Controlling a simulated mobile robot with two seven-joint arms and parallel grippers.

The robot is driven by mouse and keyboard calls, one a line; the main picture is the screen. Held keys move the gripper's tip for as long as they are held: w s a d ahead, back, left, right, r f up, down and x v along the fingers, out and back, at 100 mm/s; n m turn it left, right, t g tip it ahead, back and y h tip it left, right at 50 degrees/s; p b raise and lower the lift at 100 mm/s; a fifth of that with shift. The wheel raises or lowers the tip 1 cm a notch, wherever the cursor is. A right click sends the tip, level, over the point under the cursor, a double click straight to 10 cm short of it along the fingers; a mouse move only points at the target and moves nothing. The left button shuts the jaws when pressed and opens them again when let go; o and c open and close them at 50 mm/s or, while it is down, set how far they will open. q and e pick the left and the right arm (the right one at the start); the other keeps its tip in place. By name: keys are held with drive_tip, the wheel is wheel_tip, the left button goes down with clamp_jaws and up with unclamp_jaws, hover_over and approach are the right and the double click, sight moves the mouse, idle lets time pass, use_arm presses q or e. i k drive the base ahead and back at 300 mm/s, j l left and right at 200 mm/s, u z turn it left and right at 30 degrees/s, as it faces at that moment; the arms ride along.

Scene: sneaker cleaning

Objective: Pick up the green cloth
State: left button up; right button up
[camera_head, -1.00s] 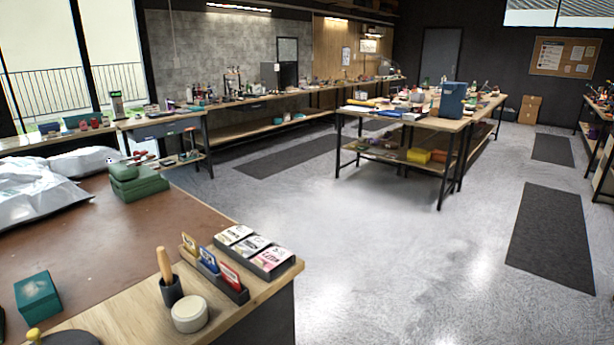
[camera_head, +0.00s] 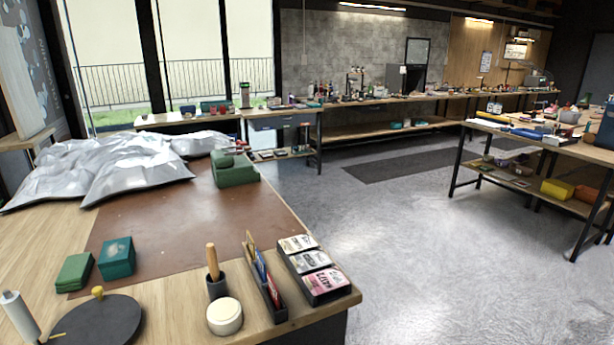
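Two green items could be the cloth, and I cannot tell which one it is. A flat, folded-looking green item (camera_head: 74,271) lies at the near left of the brown mat (camera_head: 170,235), beside a teal box (camera_head: 117,258). A larger dark green stacked item (camera_head: 234,171) sits at the far right edge of the mat, with a smaller green piece on top. Neither of my grippers is in view.
Crumpled silver sheets (camera_head: 130,165) cover the bench's far left. At the front are a round black plate (camera_head: 100,322), a white roll (camera_head: 20,318), a cup with a wooden handle (camera_head: 215,285), a white tub (camera_head: 225,317) and a card tray (camera_head: 312,268). The floor (camera_head: 440,260) at right is clear.

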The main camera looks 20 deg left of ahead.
sight(74, 274)
drive_tip(key=i+l+u, duration=0.15)
drive_tip(key=l+u, duration=0.45)
drive_tip(key=l, duration=0.2)
drive_tip(key=i+l+u, duration=0.1)
drive_tip(key=l+u, duration=0.25)
drive_tip(key=l, duration=0.1)
